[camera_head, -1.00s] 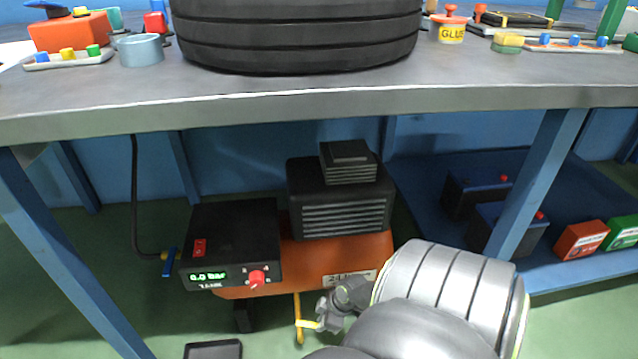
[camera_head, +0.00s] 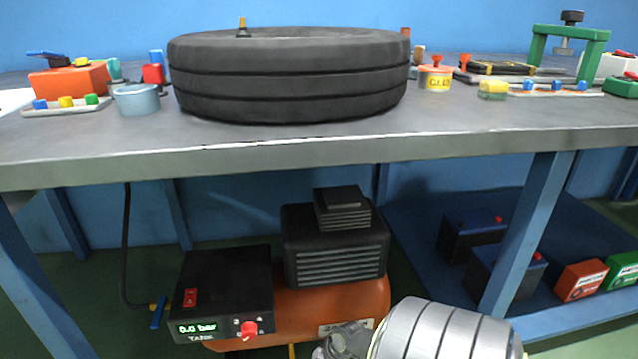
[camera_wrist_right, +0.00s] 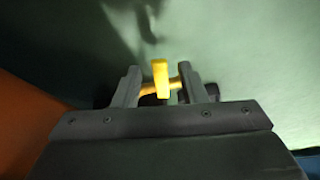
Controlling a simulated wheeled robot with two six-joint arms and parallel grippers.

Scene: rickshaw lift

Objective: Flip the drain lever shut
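The yellow drain lever (camera_wrist_right: 160,78) shows in the right wrist view, between the two dark fingers of my right gripper (camera_wrist_right: 160,88). The fingers stand apart with the lever in the gap; whether they touch it is hard to tell. In the head view only a sliver of yellow (camera_head: 291,351) shows under the orange tank (camera_head: 345,301) at the bottom edge. My right wrist (camera_head: 340,342) is at the bottom, in front of the tank, with its fingers out of frame. My left gripper is not in view.
A black control box (camera_head: 222,285) with a red knob reads 0.0 bar. A blue-handled valve (camera_head: 158,312) on a hose is left of it. The workbench (camera_head: 290,155) with a tyre (camera_head: 290,80) spans above. Its blue leg (camera_head: 528,235) stands at right.

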